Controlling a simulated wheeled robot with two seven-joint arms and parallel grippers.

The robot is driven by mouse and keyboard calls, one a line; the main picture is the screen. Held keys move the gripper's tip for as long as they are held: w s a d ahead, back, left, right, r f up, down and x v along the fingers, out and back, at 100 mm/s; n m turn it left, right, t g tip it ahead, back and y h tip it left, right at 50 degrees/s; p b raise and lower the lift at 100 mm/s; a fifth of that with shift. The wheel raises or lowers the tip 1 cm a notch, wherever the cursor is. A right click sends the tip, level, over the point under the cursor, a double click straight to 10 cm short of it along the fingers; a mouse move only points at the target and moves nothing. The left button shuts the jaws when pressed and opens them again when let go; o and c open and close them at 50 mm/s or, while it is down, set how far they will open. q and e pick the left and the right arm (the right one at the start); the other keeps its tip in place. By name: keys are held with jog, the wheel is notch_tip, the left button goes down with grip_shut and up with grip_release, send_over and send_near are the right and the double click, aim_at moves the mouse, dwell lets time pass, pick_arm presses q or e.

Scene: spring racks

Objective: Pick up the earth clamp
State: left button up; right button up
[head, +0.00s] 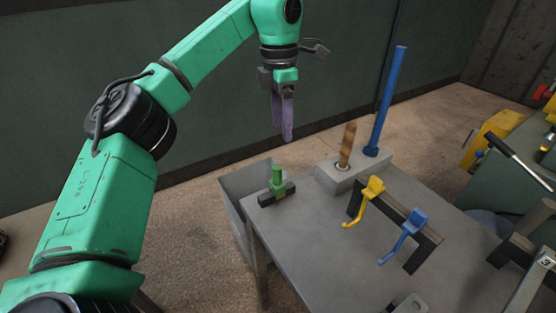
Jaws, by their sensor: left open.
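No part carries a readable label, so I cannot tell for sure which one is the earth clamp. A yellow clamp-like piece (374,187) and a blue one (417,219) hang on a dark rack (397,207) on the grey table (318,239), their hooked ends pointing down to the left. A green piece (277,177) stands upright in a black block (268,197) at the table's left corner. My left gripper (284,139) points down with purple fingers, open and empty, in the air above and behind the green piece. My right gripper is out of view.
A grey base (354,177) at the table's back holds an upright brown rod (347,145) and a tall blue rod (387,102). A grey bin (236,199) adjoins the table's left edge. Another bench with yellow items stands right. The table's middle left is clear.

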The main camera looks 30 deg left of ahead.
aim_at(277, 163)
pick_arm(q)
jog(key=shift+s+a+f+b, duration=0.15)
jog(key=shift+a+f+b, duration=0.2)
jog(key=shift+f, duration=0.3)
jog(key=shift+s+a+f+b, duration=0.15)
jog(key=shift+f+b, duration=0.25)
jog(key=shift+f, duration=0.2)
jog(key=f, duration=0.3)
jog(key=shift+s+d+f, duration=0.25)
jog(key=shift+s+f, duration=0.1)
notch_tip(277, 163, down, 8)
jog(key=shift+r+p, duration=0.25)
jog(key=shift+p, duration=0.25)
jog(key=shift+w+f, duration=0.1)
grip_shut()
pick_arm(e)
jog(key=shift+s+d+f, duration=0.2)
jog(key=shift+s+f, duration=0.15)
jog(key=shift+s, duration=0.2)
